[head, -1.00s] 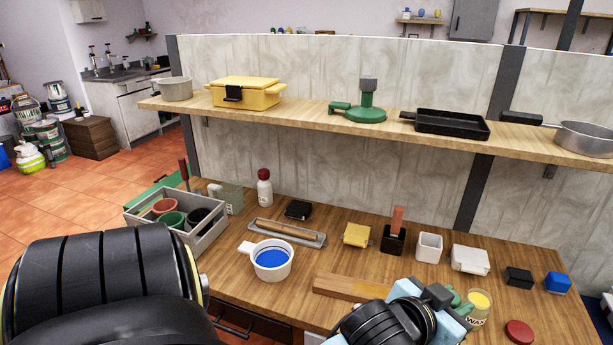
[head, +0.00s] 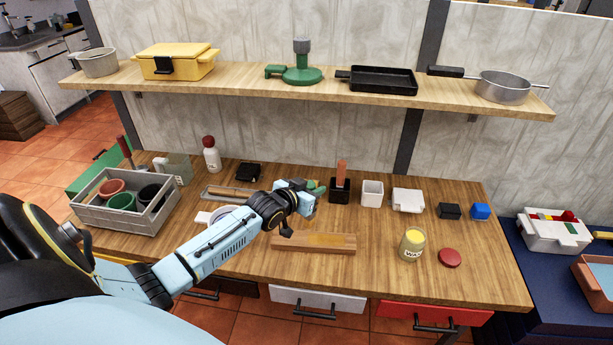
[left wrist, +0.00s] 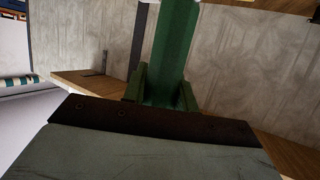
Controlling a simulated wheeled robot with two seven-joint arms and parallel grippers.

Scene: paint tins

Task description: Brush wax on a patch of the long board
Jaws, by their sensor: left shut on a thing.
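The long board (head: 285,242) lies on the workbench, with a yellowish patch (head: 328,240) on its top. My left gripper (head: 308,198) is beyond and above the board, shut on a brush with a green handle (head: 318,187). The green handle (left wrist: 172,50) also shows in the left wrist view, with a dark band across it; the brush tip is not clear. The open wax jar (head: 412,246), with yellow wax in it, stands right of the board. Its red lid (head: 450,258) lies beside it. My right gripper is out of view.
A grey crate of pots (head: 155,222) stands at the left. A white cup (head: 203,217) is partly hidden by my left arm. A black holder (head: 340,190), white cup (head: 372,193) and several small blocks line the back. A shelf (head: 240,88) with pans hangs above.

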